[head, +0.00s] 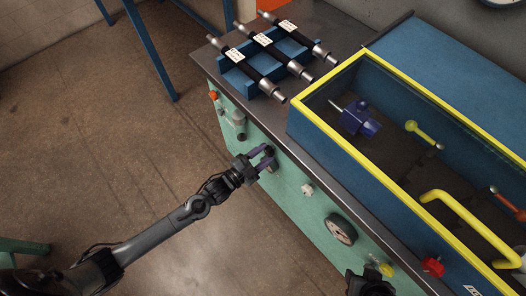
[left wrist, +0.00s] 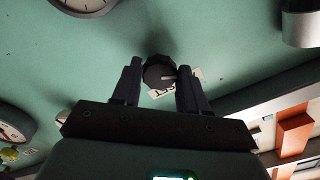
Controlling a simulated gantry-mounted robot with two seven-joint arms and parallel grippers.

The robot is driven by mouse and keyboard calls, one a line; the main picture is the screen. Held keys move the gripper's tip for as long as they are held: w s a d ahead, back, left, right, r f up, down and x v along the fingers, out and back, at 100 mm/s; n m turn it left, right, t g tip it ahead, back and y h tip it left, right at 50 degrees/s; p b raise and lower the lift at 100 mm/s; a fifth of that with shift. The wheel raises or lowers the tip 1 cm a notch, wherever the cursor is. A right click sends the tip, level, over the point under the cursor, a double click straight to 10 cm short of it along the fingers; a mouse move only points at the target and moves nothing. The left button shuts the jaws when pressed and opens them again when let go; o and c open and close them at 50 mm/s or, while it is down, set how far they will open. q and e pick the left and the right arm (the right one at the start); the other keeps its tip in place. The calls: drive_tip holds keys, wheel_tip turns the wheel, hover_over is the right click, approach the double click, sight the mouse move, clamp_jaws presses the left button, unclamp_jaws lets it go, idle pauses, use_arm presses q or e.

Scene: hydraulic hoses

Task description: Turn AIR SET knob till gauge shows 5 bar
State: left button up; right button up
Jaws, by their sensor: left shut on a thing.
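The dark round knob (left wrist: 158,70) with a pale pointer line is on the green front panel. A white label (left wrist: 162,93), partly covered and upside down, lies by it. My left gripper (left wrist: 157,85) has its two fingers on either side of the knob, shut on it. In the head view the left gripper (head: 264,157) reaches the panel from the left, and its fingers largely cover the knob. A round gauge (head: 340,229) sits further right on the panel; its reading is too small to tell. A dark part of my right arm (head: 370,283) shows at the bottom edge, its jaws unclear.
On the bench top, several hoses (head: 262,66) lie in a blue rack (head: 250,79). A yellow-rimmed blue box (head: 296,128) holds a blue fitting (head: 358,117) and handles.

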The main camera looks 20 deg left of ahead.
use_arm(q)
drive_tip(key=m+p, duration=0.1)
drive_tip(key=m, duration=0.1)
drive_tip(key=m+p, duration=0.1)
drive_tip(key=m, duration=0.2)
drive_tip(key=shift+r+m+p, duration=0.2)
drive_tip(key=shift+m+p, duration=0.1)
drive_tip(key=m+p, duration=0.1)
drive_tip(key=m, duration=0.2)
drive_tip(key=shift+m+p, duration=0.3)
drive_tip(key=shift+m, duration=0.3)
drive_tip(key=o, duration=1.1)
drive_tip(key=shift+c, duration=0.2)
